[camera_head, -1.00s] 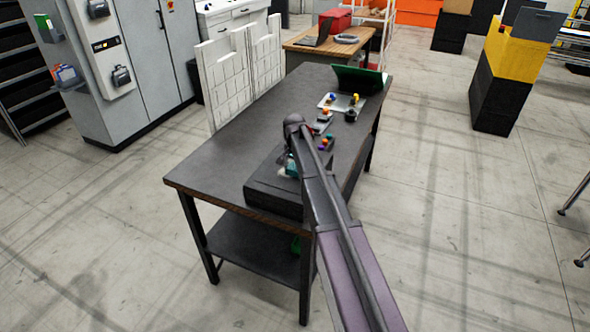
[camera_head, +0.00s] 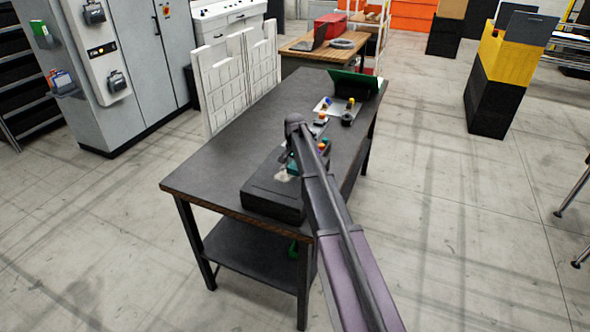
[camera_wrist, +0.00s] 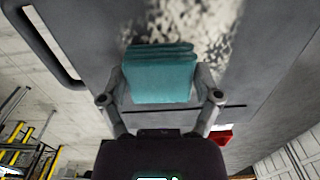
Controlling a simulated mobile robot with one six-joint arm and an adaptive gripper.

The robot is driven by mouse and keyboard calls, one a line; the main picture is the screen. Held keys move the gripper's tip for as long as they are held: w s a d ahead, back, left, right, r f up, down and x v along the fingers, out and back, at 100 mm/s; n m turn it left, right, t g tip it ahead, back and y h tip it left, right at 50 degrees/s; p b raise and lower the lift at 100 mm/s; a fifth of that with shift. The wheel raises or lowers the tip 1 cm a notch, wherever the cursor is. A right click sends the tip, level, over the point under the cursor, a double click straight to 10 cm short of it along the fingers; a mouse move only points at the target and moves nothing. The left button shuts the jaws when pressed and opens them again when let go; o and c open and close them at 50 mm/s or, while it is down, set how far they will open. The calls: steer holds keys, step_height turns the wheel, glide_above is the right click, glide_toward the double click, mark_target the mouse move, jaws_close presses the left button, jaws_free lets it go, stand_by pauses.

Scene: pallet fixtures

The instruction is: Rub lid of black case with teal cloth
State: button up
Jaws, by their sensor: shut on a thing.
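The black case (camera_head: 272,203) lies flat near the front right edge of the dark table. Its lid (camera_wrist: 100,20) fills the upper part of the wrist view and bears a pale, patchy smudge (camera_wrist: 212,28). The smudge also shows in the head view (camera_head: 284,176). My gripper (camera_wrist: 160,97) is shut on the folded teal cloth (camera_wrist: 160,76), which sits between both fingers over the lid, beside the smudge. I cannot tell whether the cloth touches the lid. In the head view my arm partly hides the gripper and the case's right side.
The table (camera_head: 225,150) is clear to the left of the case. Beyond the case stand small coloured parts (camera_head: 322,146), a light tray (camera_head: 335,106) and a dark green bin (camera_head: 355,84). White panels (camera_head: 238,80) stand along the table's left side.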

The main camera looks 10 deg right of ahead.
mark_target(287, 178)
steer(key=shift+w, duration=0.1)
steer(key=shift+w+d, duration=0.6)
steer(key=shift+w, duration=0.2)
steer(key=shift+w+d, duration=0.6)
steer(key=shift+w, duration=0.2)
steer(key=shift+w+a, duration=0.35)
steer(key=shift+a, duration=0.25)
steer(key=shift+a, duration=0.1)
steer(key=shift+s+a, duration=0.55)
steer(key=shift+s, duration=0.25)
steer(key=shift+s+a, duration=0.55)
steer(key=shift+s, duration=0.25)
steer(key=shift+s+a+f, duration=0.1)
steer(key=shift+s+a, duration=0.5)
steer(key=shift+s, duration=0.25)
steer(key=shift+s+a+f, duration=0.1)
steer(key=shift+s+a, duration=0.5)
steer(key=shift+s, duration=0.25)
